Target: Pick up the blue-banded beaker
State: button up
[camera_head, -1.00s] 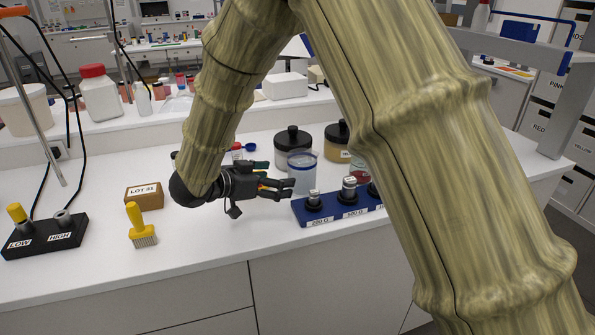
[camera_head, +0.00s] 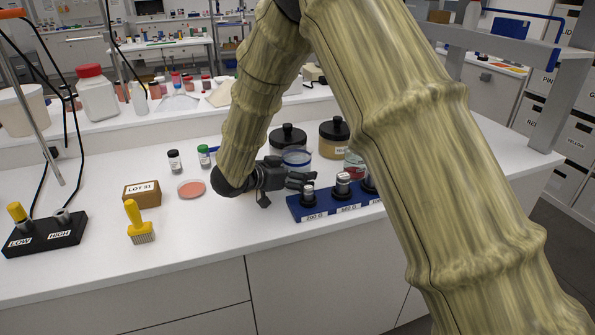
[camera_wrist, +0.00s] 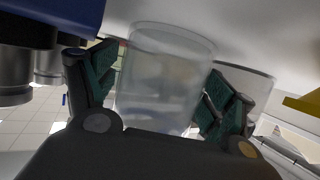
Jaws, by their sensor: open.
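The blue-banded beaker (camera_head: 297,156) stands on the white bench, clear with a blue band near its rim. Its lower part is hidden behind my gripper in the head view. My gripper (camera_head: 308,180) is open and low over the bench, at the beaker's near side. In the wrist view a clear, cloudy beaker (camera_wrist: 165,75) shows between the two spread fingers of my gripper (camera_wrist: 158,95). The left finger looks very near its wall; I cannot tell if either finger touches it. No blue band can be made out there.
A blue weight rack (camera_head: 312,210) stands close in front, right of my gripper. A black-lidded jar (camera_head: 287,138), an amber jar (camera_head: 334,142) and a reddish vessel (camera_head: 353,163) crowd behind and right. A pink dish (camera_head: 191,188) and LOT 31 box (camera_head: 142,193) lie left.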

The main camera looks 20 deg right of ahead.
jog(key=shift+c, duration=0.3)
jog(key=c, duration=1)
